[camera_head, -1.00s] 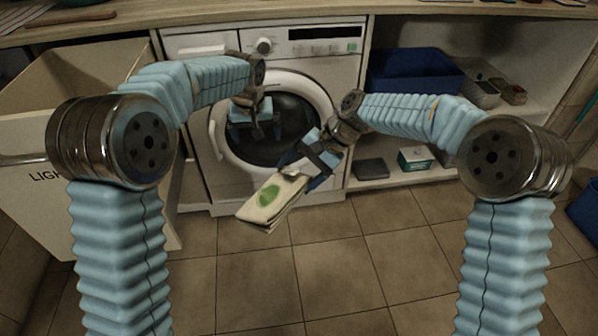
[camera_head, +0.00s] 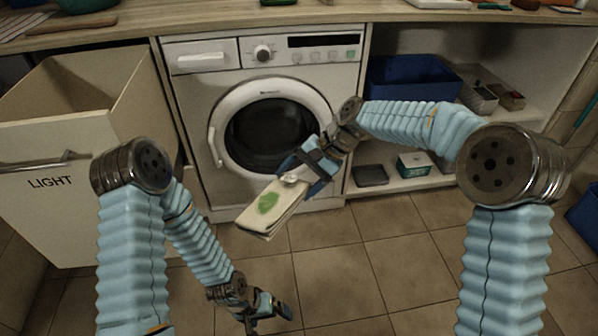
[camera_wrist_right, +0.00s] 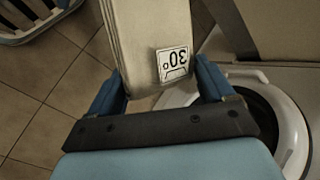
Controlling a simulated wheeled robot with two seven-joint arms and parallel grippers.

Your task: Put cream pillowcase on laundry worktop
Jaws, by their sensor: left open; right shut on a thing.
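The cream pillowcase (camera_head: 268,207) is a folded cloth with a green leaf print. My right gripper (camera_head: 305,174) is shut on its upper end and holds it in the air, tilted, in front of the washing machine. In the right wrist view the cloth (camera_wrist_right: 148,38) lies between the blue fingers and shows a "30°" label. My left gripper (camera_head: 268,312) is open and empty, low over the floor tiles. The laundry worktop (camera_head: 215,20) is the wooden surface along the top of the head view, above the washing machine.
The washing machine (camera_head: 200,85) stands shut below the worktop. A tilted-out bin marked LIGHT (camera_head: 85,190) is at left. A shelf at right holds a blue box (camera_head: 410,78) and small packs. A green bowl (camera_head: 88,4) stands on the worktop; its middle looks mostly clear.

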